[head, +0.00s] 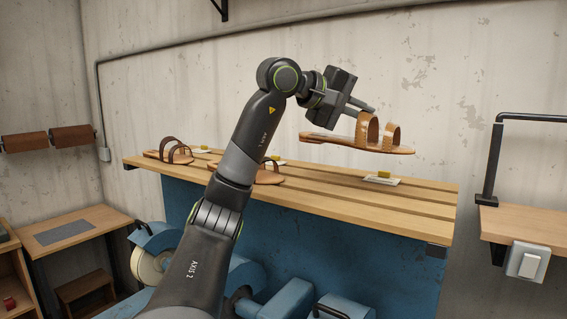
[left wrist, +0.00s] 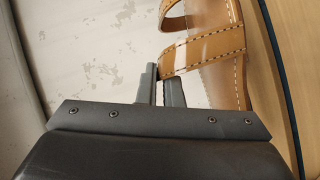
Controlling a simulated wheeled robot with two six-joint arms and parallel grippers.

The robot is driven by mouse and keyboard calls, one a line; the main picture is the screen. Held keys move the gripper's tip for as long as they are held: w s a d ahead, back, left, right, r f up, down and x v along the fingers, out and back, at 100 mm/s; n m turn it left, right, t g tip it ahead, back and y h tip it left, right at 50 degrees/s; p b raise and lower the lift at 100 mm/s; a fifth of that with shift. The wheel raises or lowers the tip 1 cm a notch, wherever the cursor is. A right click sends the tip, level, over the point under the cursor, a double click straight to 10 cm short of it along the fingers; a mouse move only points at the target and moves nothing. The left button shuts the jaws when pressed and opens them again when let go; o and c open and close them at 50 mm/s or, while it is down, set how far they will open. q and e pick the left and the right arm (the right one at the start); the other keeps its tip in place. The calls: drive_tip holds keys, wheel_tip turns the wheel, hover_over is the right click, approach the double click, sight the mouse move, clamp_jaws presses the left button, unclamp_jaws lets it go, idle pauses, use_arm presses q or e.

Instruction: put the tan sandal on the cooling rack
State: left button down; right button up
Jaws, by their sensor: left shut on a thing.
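The tan sandal (head: 352,142) is in the air above the right half of a slatted wooden rack (head: 405,207). It lies roughly level, with two straps on top. My left gripper (head: 366,107) is shut on one of its straps. In the left wrist view the fingers (left wrist: 164,86) meet the strap of the sandal (left wrist: 207,50), and the stitched sole shows at the right. The rack holds a dark brown sandal (head: 169,153) at its left end and another brown sandal (head: 262,174), partly hidden behind my left arm. My right gripper is not in view.
Small cards with yellow tags lie on the rack, one (head: 382,179) just below the held sandal. A black pipe bracket (head: 492,165) and a wooden shelf (head: 525,226) stand at the right. A blue machine (head: 155,245) sits below the rack. The rack's right end is bare.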

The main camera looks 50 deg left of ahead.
sight(372, 140)
use_arm(q)
drive_tip(key=shift+s+a+f, duration=0.1)
drive_tip(key=shift+s+f, duration=0.1)
drive_tip(key=f, duration=0.2)
drive_tip(key=s+f, duration=0.1)
drive_tip(key=f, duration=0.1)
drive_tip(key=shift+a+f+b, duration=0.15)
drive_tip(key=shift+a+b, duration=0.05)
drive_tip(key=shift+b, duration=0.1)
drive_tip(key=shift+w+d+f, duration=0.1)
drive_tip(key=shift+w+f, duration=0.15)
drive_tip(key=shift+f, duration=0.25)
wheel_tip(372, 140, down, 3)
drive_tip(key=shift+s+r, duration=0.15)
drive_tip(key=shift+f, duration=0.55)
drive_tip(key=c, duration=1.6)
unclamp_jaws()
drive_tip(key=shift+f, duration=0.1)
